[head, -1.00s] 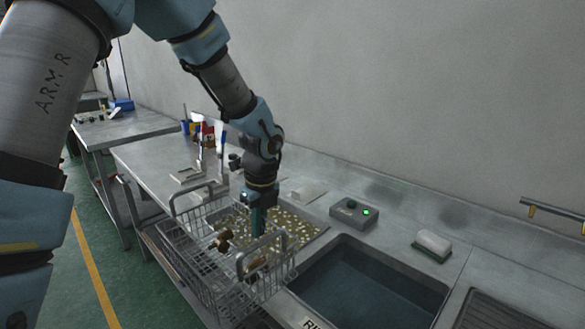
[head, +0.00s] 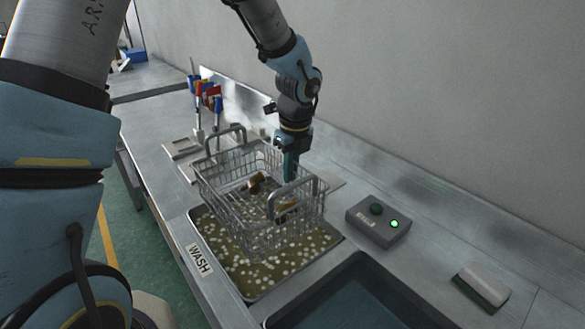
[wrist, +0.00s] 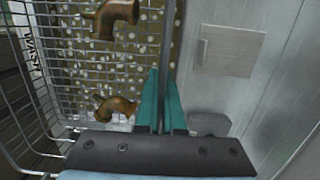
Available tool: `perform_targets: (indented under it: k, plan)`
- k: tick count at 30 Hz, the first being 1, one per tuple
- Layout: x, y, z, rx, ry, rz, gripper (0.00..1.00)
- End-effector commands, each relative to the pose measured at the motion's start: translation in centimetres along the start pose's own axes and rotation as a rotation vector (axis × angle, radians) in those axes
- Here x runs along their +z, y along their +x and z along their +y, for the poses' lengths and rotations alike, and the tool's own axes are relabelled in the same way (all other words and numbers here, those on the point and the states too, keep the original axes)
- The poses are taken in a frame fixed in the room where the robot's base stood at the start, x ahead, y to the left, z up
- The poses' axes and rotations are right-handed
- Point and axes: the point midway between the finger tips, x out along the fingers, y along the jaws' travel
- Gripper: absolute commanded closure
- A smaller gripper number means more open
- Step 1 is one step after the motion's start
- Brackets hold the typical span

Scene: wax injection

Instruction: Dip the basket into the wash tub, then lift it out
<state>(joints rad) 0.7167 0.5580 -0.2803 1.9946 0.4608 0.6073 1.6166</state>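The wire basket (head: 225,185) hangs level over the wash tub (head: 255,284), whose murky brown liquid is dotted with pale foam spots. Brass elbow fittings (head: 256,182) lie in the basket, and two show in the wrist view (wrist: 116,18). My gripper (head: 290,168) is at the basket's far long side, between its two upright end handles. In the wrist view its teal fingers (wrist: 161,103) are close together at the basket's rim. The grip point itself is partly hidden. The basket's bottom looks above the liquid, but I cannot tell the exact gap.
The rinse tub (head: 350,300) with dark water is at the front right. A grey control box (head: 378,222) with a lit green button and a brush-like block (head: 482,287) stand along the wall side. Several coloured tools (head: 207,100) stand at the back left.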

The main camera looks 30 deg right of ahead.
Motion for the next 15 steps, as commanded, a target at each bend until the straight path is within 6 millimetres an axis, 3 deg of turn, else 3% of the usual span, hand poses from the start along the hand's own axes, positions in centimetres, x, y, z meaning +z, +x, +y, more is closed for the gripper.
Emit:
perform_targets:
  k: [15]
  plan:
    - [-0.4, 3.5, 0.0, -0.001, 0.000, -0.001, 1.00]
